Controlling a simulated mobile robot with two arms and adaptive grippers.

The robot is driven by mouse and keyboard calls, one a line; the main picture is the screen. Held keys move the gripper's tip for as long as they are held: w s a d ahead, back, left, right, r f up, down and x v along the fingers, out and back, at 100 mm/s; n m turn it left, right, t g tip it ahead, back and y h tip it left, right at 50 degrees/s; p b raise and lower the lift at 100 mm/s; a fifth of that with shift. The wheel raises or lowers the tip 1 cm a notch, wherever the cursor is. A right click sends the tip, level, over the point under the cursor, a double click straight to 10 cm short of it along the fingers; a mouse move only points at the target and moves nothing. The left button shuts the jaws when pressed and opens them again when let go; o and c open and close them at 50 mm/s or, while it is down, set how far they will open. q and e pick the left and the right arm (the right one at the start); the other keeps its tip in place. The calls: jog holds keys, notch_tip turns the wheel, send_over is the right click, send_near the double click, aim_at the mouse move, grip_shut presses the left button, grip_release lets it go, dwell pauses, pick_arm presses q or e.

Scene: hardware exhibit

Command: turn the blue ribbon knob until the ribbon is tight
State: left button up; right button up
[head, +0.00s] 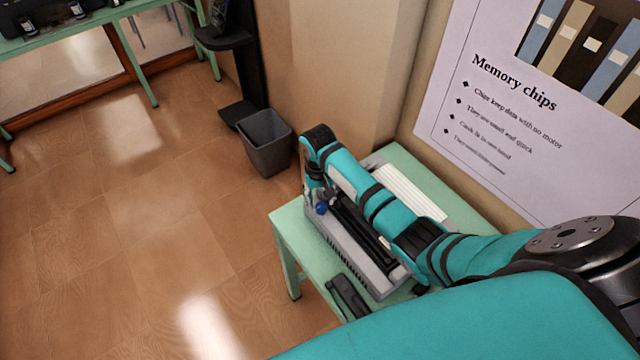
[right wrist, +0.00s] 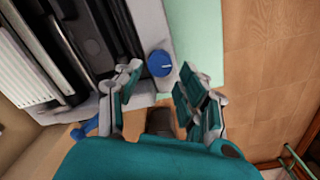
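The blue ribbon knob (right wrist: 160,64) is round, with a pale mark on its face, at the corner of a grey machine (right wrist: 153,30). In the head view, a blue spot that looks like the knob (head: 321,208) shows at the machine's left end, just below my right gripper (head: 320,193). In the right wrist view, my right gripper (right wrist: 160,76) is open, a fingertip on either side of the knob, with visible gaps. Contact cannot be seen. The ribbon cannot be made out. My left gripper is not in view.
The machine (head: 345,245) stands on a small green table (head: 285,222). A blue lever (right wrist: 84,130) sits on its end beside one finger. A black object (head: 347,296) lies on the table front. A grey bin (head: 267,145) stands on the floor behind. A wall poster (head: 500,110) is close to my arm.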

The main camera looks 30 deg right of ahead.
aim_at(320, 206)
notch_tip(320, 206, up, 9)
jog(key=shift+a+f, duration=0.15)
dwell(0.6)
